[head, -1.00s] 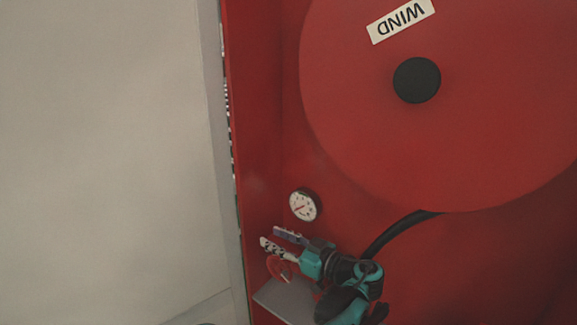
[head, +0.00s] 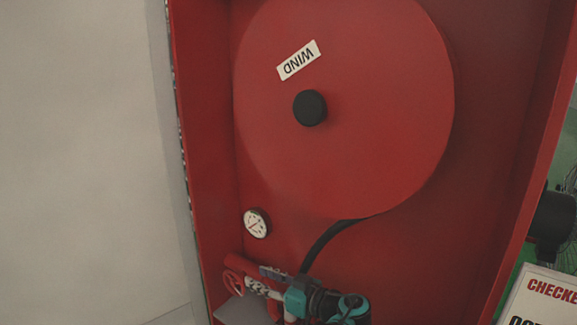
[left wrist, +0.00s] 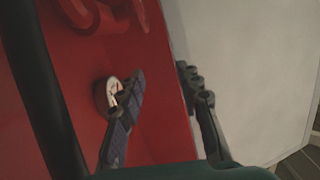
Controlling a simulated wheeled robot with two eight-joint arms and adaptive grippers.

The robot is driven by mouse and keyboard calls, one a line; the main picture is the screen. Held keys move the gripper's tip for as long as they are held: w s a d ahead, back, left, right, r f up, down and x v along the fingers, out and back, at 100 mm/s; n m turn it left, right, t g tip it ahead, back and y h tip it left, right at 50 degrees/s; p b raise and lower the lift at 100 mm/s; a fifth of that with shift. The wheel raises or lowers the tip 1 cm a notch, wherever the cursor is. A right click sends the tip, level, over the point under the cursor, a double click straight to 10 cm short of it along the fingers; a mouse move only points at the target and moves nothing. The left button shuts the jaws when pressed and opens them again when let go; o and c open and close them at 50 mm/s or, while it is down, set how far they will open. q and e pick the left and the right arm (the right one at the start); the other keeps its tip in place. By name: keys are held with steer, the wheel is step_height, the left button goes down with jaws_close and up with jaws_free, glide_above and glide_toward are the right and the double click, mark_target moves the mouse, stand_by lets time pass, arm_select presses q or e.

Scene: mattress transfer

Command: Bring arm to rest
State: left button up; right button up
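My left gripper (head: 264,279) is in the lower middle of the head view, in front of the red cabinet (head: 205,180). Its fingers are apart and hold nothing. In the left wrist view my left gripper (left wrist: 160,90) shows a wide gap between its two dark fingers. A round white gauge (head: 256,223) is above the gripper, and one finger partly hides the gauge in the wrist view (left wrist: 102,97). My right gripper is not in view.
A big red reel disc (head: 350,150) marked WIND fills the cabinet, with a black hose (head: 325,240) below it. A pale wall or door (head: 80,160) is at left. A lettered sign (head: 545,295) and a dark fan-like thing (head: 550,222) stand at right.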

arm_select(q)
steer(key=s+a+f+m+g+h, duration=0.2)
steer(key=s+a+f+m+h, duration=0.1)
steer(key=s+a, duration=0.25)
steer(key=s+a+f+m+g+h, duration=0.1)
steer(key=s+a+f+m+h, duration=0.2)
steer(key=a, duration=0.4)
steer(key=s+f+m+h, duration=0.2)
steer(key=s+f+h, duration=0.1)
steer(key=s, duration=0.4)
steer(key=s+d+f+m+h, duration=0.1)
steer(key=s+f+m+h, duration=0.1)
steer(key=s, duration=0.6)
steer(key=shift+s+f+t+h, duration=0.15)
steer(key=shift+f+t+h, duration=0.15)
steer(key=shift+f+h, duration=0.65)
